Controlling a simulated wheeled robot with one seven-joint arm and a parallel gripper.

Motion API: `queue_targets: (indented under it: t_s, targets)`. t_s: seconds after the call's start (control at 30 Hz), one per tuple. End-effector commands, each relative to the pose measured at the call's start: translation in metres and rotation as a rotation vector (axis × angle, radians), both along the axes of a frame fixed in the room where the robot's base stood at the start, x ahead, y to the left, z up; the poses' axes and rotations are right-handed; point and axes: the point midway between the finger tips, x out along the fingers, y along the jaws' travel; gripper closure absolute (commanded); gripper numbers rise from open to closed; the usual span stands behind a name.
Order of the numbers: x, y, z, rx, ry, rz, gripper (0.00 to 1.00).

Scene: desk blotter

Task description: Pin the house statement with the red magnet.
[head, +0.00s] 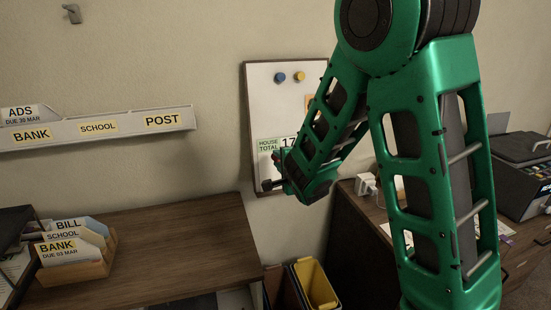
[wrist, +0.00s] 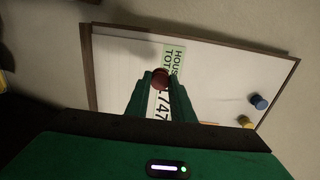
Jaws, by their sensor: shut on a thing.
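The red magnet (wrist: 160,78) is held between the fingertips of my gripper (wrist: 160,84) in the wrist view, in front of the house statement. The house statement (wrist: 175,65) is a pale sheet with a green heading and large digits, against the whiteboard (wrist: 120,60). In the head view the statement (head: 268,146) shows at the lower part of the whiteboard (head: 262,95), partly hidden by my gripper and arm. I cannot tell whether the magnet touches the sheet.
A blue magnet (head: 280,77) and a yellow magnet (head: 300,76) sit near the board's top. An orange-edged sheet is mostly behind my arm. A labelled wall rack (head: 100,127) hangs left. A wooden card box (head: 90,262) stands on the desk (head: 170,245); a yellow bin (head: 316,285) is below.

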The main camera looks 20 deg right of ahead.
Motion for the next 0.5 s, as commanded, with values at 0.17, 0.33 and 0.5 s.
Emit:
queue_targets:
  t_s: [0.17,0.33,0.5]
  targets:
    - [0.0001,0.0000,-0.0001,0.000,0.000,0.000,0.97]
    - [-0.0002,0.0000,-0.0007,0.000,-0.006,0.000,0.97]
    - [0.0040,-0.0004,-0.0014,0.001,-0.026,-0.001,0.97]
